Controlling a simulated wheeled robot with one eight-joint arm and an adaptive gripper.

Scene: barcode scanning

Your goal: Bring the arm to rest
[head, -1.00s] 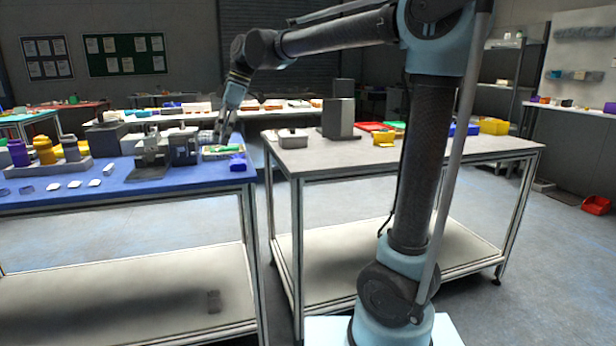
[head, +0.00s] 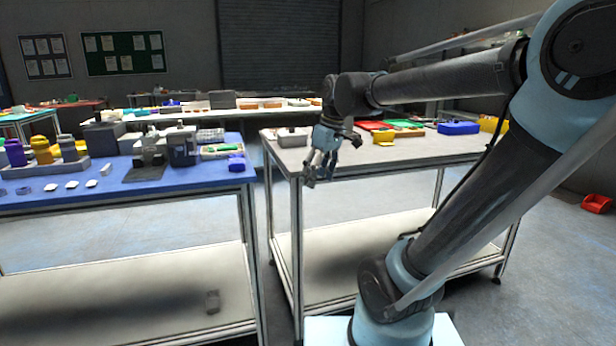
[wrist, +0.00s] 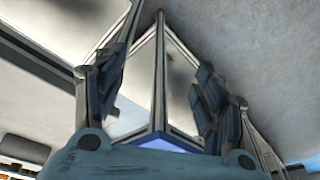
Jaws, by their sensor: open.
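My gripper (head: 318,178) hangs in front of the near left part of the grey table in the head view, pointing down. It is open and empty. In the wrist view my gripper (wrist: 155,85) shows its two fingers spread apart, with only table frame and floor between them.
The grey table (head: 290,155) holds red, yellow and blue bins toward its back right. The blue-topped table (head: 150,188) on the left carries a grey device (head: 182,146) and several small items. A red bin (head: 597,203) lies on the floor at right.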

